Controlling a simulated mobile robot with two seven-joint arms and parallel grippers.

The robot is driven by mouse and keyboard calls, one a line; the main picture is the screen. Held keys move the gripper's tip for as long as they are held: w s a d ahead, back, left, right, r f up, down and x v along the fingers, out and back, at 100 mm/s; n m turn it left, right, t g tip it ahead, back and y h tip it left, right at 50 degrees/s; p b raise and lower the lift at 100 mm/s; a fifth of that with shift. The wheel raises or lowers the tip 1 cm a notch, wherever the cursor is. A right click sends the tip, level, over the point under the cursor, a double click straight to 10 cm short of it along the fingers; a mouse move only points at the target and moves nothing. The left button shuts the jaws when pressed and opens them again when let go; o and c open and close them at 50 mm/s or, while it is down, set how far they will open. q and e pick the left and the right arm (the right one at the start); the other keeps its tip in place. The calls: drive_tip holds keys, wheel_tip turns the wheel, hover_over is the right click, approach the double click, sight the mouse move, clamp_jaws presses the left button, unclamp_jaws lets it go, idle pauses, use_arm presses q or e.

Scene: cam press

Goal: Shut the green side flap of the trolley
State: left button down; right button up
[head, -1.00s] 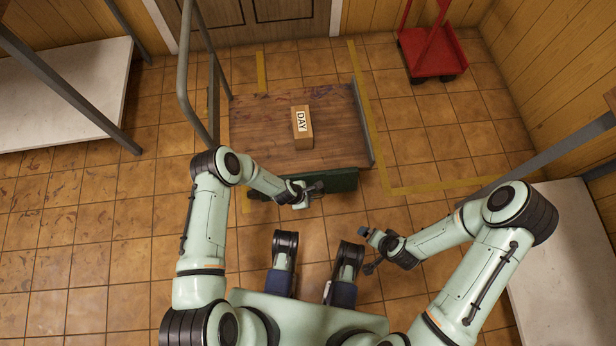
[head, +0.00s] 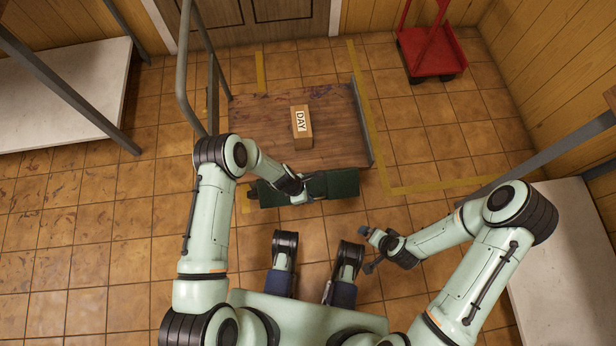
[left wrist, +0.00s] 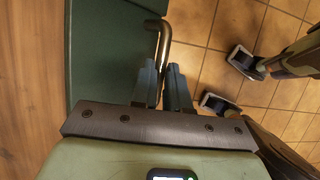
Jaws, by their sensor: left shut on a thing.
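The trolley has a brown wooden deck (head: 260,125) with a tall grey rail at its left. Its green side flap (head: 335,184) runs along the deck's near edge, tilted outward and down toward me. My left gripper (head: 298,196) is at the middle of the flap. In the left wrist view its fingers (left wrist: 164,88) are shut on the flap's bent metal handle (left wrist: 164,42), beside the green panel (left wrist: 112,45). The gripper hides part of the flap in the head view. My right gripper (head: 370,252) hangs apart, right of the flap; its fingers are unclear.
A brown box labelled DAY (head: 302,128) stands on the deck. A raised grey side (head: 362,125) bounds the deck's right. A red cart (head: 432,52) is at the back right. White tables (head: 75,85) flank left and right.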

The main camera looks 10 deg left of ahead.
use_arm(q)
drive_tip(key=shift+w+a+r, duration=0.25)
drive_tip(key=shift+w+r, duration=0.05)
drive_tip(key=shift+w, duration=0.4)
drive_tip(key=c, duration=1.1)
unclamp_jaws()
drive_tip(key=shift+s+d+f, duration=0.1)
drive_tip(key=shift+s, duration=0.15)
drive_tip(key=shift+p+v, duration=1.95)
drive_tip(key=shift+v, duration=4.75)
use_arm(e)
drive_tip(key=s+a+r+g+y, duration=0.1)
drive_tip(key=s+a+r, duration=0.2)
drive_tip(key=s, duration=0.3)
drive_tip(key=shift+r+n+g, duration=0.3)
drive_tip(key=shift+r+g, duration=0.1)
drive_tip(key=shift+r, duration=0.25)
use_arm(q)
drive_tip(key=shift+s, duration=0.15)
use_arm(e)
drive_tip(key=shift+a, duration=0.1)
